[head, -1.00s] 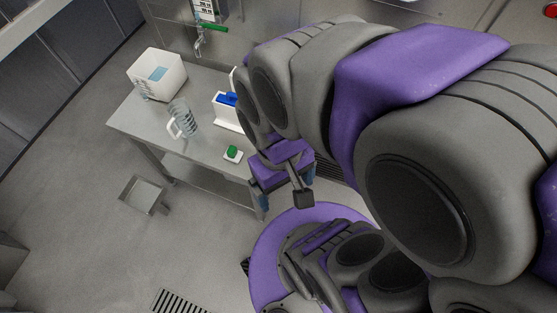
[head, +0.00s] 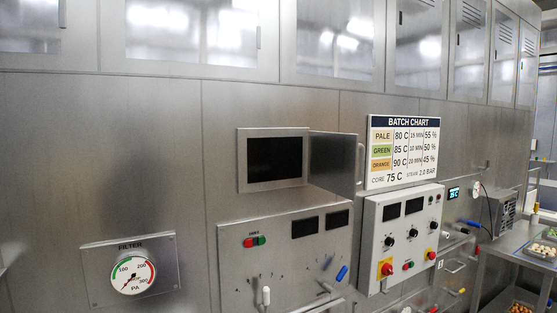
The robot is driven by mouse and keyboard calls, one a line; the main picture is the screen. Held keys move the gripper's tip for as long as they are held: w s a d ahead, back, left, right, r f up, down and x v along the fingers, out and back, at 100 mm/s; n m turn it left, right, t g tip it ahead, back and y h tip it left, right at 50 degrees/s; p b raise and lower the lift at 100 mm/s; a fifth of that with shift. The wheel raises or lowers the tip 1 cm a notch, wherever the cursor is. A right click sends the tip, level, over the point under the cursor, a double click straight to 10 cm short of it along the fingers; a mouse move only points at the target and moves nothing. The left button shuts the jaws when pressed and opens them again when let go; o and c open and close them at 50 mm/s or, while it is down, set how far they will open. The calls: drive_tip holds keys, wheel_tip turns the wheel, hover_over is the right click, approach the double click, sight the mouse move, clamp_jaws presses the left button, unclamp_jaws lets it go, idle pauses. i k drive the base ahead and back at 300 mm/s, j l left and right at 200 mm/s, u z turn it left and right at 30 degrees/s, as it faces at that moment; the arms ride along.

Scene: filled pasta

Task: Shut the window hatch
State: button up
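A handle (head: 360,163) is on the door's free edge, close to the batch chart. My gripper and arm are not in view.
Below the hatch is a control panel (head: 280,255) with buttons, dark displays and levers. A second control box (head: 407,270) juts out to the right under the batch chart (head: 404,150). A filter gauge (head: 132,275) is at lower left. Metal tables with trays (head: 541,250) stand far right.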

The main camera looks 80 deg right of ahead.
sight(332, 157)
drive_tip(key=k+l+z, duration=0.1)
drive_tip(key=l, duration=0.3)
drive_tip(key=k+l+z, duration=0.1)
drive_tip(key=k+l, duration=0.15)
drive_tip(key=l, duration=0.2)
drive_tip(key=k+l+z, duration=0.1)
drive_tip(key=l, duration=0.35)
drive_tip(key=k+l+z, duration=0.1)
drive_tip(key=l, duration=0.4)
drive_tip(key=k+l+z, duration=0.1)
drive_tip(key=l, duration=0.35)
drive_tip(key=k+l+z, duration=0.15)
drive_tip(key=l, duration=0.35)
drive_tip(key=k+l+z, duration=0.1)
drive_tip(key=l, duration=0.4)
